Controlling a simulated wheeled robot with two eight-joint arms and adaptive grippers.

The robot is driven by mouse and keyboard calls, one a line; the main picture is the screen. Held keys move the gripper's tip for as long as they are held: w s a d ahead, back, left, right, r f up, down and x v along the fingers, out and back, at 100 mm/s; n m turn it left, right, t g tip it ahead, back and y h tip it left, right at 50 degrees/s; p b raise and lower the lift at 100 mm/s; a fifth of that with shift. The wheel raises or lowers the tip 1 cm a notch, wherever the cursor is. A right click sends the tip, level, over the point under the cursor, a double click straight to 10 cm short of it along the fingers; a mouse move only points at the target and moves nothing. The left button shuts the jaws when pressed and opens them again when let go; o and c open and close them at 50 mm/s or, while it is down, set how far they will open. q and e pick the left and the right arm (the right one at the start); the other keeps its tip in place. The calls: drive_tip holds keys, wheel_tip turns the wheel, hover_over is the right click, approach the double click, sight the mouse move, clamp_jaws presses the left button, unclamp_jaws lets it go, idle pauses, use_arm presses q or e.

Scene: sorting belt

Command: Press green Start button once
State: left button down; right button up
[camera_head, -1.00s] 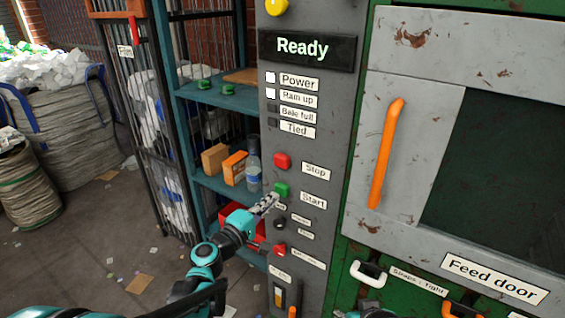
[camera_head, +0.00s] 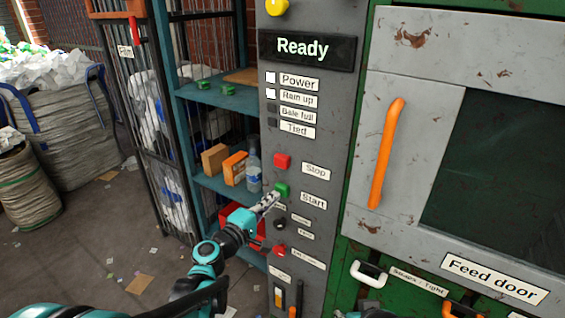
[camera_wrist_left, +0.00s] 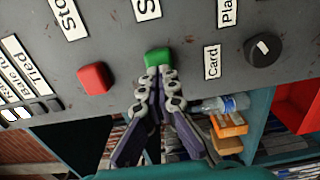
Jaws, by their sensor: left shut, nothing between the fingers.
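The green Start button (camera_head: 282,189) sits on the grey control panel (camera_head: 330,150), below the red Stop button (camera_head: 283,160) and beside the Start label (camera_head: 313,201). My left gripper (camera_head: 274,196) is shut and empty, its fingertips right at the lower edge of the green button. In the left wrist view the green button (camera_wrist_left: 158,57) is just beyond the shut fingertips (camera_wrist_left: 158,70), which cover its lower part. I cannot tell whether they touch. The display (camera_head: 307,50) reads Ready. A bit of what may be my right arm shows at the bottom edge; its gripper is not visible.
A black knob (camera_head: 280,224) and a red switch (camera_head: 279,250) sit below the button. A shelf (camera_head: 215,95) with boxes and a bottle (camera_head: 254,170) stands left of the panel. The feed door's orange handle (camera_head: 387,150) is to the right.

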use_arm(q)
drive_tip(key=shift+s+a, duration=0.2)
drive_tip(key=shift+s, duration=0.1)
idle(0.4)
drive_tip(key=shift+r, duration=0.2)
drive_tip(key=p, duration=0.8)
approach(280, 163)
drive_tip(key=x, duration=0.5)
drive_tip(key=shift+w+r, duration=0.1)
idle(1.0)
